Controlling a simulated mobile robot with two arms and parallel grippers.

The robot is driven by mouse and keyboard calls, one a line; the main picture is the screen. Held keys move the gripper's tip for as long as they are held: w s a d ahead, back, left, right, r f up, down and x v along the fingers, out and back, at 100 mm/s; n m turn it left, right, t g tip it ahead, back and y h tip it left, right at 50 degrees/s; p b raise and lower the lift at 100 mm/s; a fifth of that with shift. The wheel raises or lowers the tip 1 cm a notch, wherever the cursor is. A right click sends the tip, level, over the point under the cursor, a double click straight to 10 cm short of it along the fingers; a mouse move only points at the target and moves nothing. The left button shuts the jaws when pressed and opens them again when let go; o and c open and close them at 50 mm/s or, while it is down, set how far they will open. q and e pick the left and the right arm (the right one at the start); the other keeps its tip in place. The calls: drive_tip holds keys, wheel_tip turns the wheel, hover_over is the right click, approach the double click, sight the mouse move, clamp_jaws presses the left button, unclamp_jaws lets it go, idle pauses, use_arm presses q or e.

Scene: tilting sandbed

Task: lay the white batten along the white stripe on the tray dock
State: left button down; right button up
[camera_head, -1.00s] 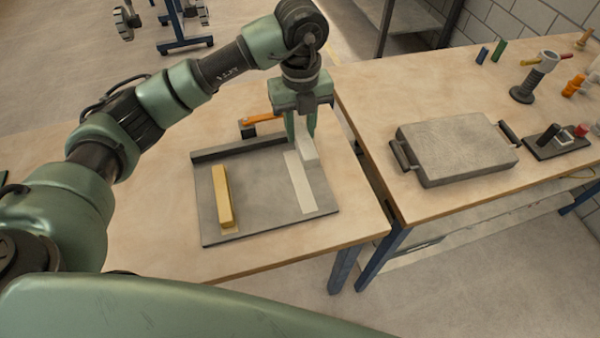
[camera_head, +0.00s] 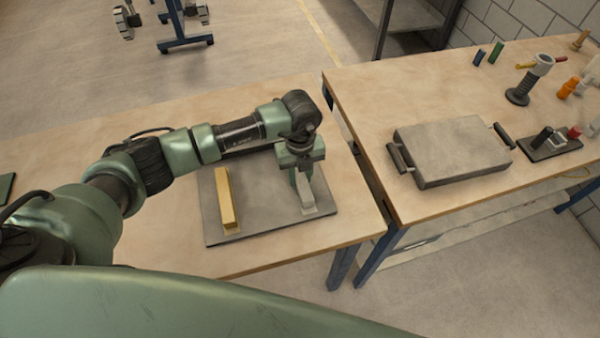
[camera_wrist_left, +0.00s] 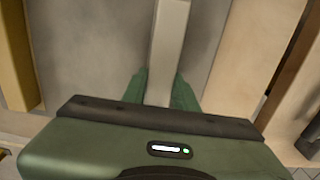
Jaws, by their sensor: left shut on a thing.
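The white batten (camera_head: 307,198) is in my left gripper (camera_head: 301,180), which is shut on it over the right part of the grey tray dock (camera_head: 265,220). The batten runs lengthwise over the place of the white stripe, which it and the gripper mostly hide. I cannot tell whether it touches the dock. In the left wrist view the batten (camera_wrist_left: 169,45) runs up from between the green fingers of the left gripper (camera_wrist_left: 160,90). A yellow batten (camera_head: 226,198) lies on the dock's left side. My right gripper is not in view.
A grey slab-like tray with dark handles (camera_head: 452,150) lies on the right table (camera_head: 380,100). A gap separates the two tables. A dark stand (camera_head: 530,80) and several small coloured pieces stand farther right. The left table is clear in front of the dock.

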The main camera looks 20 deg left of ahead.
sight(300, 176)
use_arm(q)
drive_tip(key=shift+f, duration=0.15)
drive_tip(key=c, duration=1.1)
unclamp_jaws()
wheel_tip(300, 176, up, 12)
drive_tip(key=b, duration=0.3)
drive_tip(key=shift+r, duration=0.2)
drive_tip(key=shift+f, duration=0.1)
